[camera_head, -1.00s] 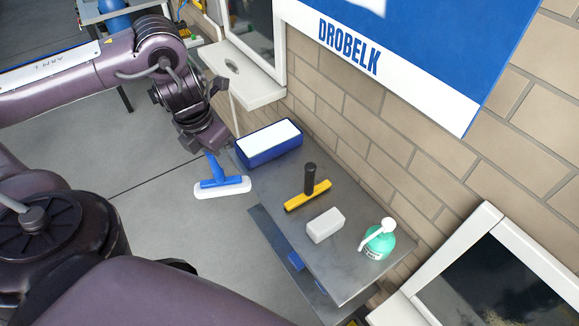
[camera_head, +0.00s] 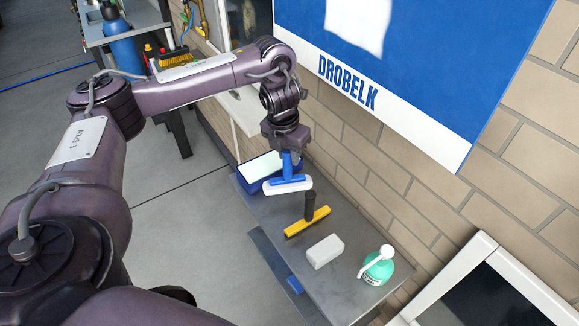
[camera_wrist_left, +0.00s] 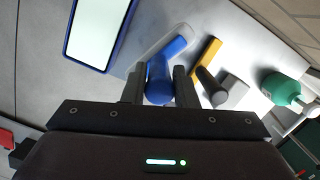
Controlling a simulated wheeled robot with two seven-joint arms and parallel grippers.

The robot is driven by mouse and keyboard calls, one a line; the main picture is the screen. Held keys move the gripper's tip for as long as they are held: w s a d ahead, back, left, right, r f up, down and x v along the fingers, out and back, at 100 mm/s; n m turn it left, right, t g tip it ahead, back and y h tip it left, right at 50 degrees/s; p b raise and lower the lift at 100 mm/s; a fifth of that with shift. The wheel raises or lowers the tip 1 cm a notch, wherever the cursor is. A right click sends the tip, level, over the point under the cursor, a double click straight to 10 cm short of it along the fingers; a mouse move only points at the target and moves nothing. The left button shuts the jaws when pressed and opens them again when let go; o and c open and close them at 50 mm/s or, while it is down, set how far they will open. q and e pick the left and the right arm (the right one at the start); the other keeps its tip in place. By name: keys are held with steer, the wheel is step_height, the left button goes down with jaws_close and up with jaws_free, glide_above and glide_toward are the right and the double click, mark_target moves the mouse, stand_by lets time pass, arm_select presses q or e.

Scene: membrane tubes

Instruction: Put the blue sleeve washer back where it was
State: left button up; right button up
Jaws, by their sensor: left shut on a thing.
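The blue sleeve washer, a blue T-shaped handle with a white sleeve (camera_head: 288,186), hangs sleeve down from my left gripper (camera_head: 287,152). The gripper is shut on the upper end of its handle. In the head view the washer overlaps the right part of the blue bucket (camera_head: 243,183) and the left part of the grey table (camera_head: 262,215). In the left wrist view the blue handle (camera_wrist_left: 159,82) sits between the two fingers, with the pale sleeve beyond. I cannot tell the exact height of the sleeve above the table. My right gripper is not in view.
A brick wall (camera_head: 370,178) runs behind. Bare table shows along the front edge.

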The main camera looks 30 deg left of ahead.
mark_target(289, 167)
arm_select(q)
steer(key=shift+f, duration=0.85)
step_height(289, 167, down, 3)
steer(key=shift+s+f+b, duration=0.1)
steer(key=shift+b, duration=0.75)
steer(key=shift+w+p, duration=0.2)
steer(key=shift+p, duration=0.3)
steer(key=shift+w+f, duration=0.1)
steer(key=shift+f, duration=0.05)
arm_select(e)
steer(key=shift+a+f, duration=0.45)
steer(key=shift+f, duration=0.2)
arm_select(q)
steer(key=shift+f, duration=0.1)
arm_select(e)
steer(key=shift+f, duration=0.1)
arm_select(q)
steer(key=o, duration=0.9)
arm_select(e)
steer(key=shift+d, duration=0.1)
